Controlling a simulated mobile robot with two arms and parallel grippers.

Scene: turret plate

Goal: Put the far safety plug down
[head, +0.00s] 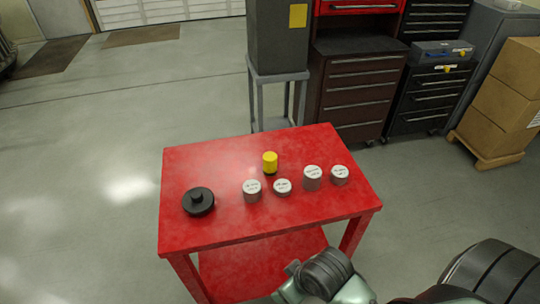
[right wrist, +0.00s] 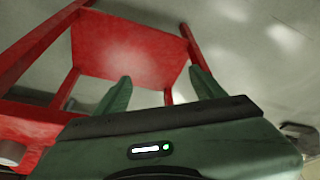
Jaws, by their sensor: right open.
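One yellow plug with a dark base (head: 270,162), which looks like a safety plug, stands upright on the red table (head: 225,158) towards its far edge. A black round piece with a raised hub (head: 198,201) lies at the table's left. My right gripper is open and empty in the right wrist view (right wrist: 160,84), its two green fingers apart, with red table parts beyond them. In the head view my right arm (head: 325,275) is at the near edge, below the tabletop; its fingers cannot be made out. My left gripper is not in view.
Several grey cylinders with white labelled tops (head: 312,178) stand in a row on the table's middle and right. A lower red shelf (head: 255,270) lies under the tabletop. A grey stand (head: 280,75), tool cabinets (head: 357,90) and cardboard boxes (head: 505,90) are behind.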

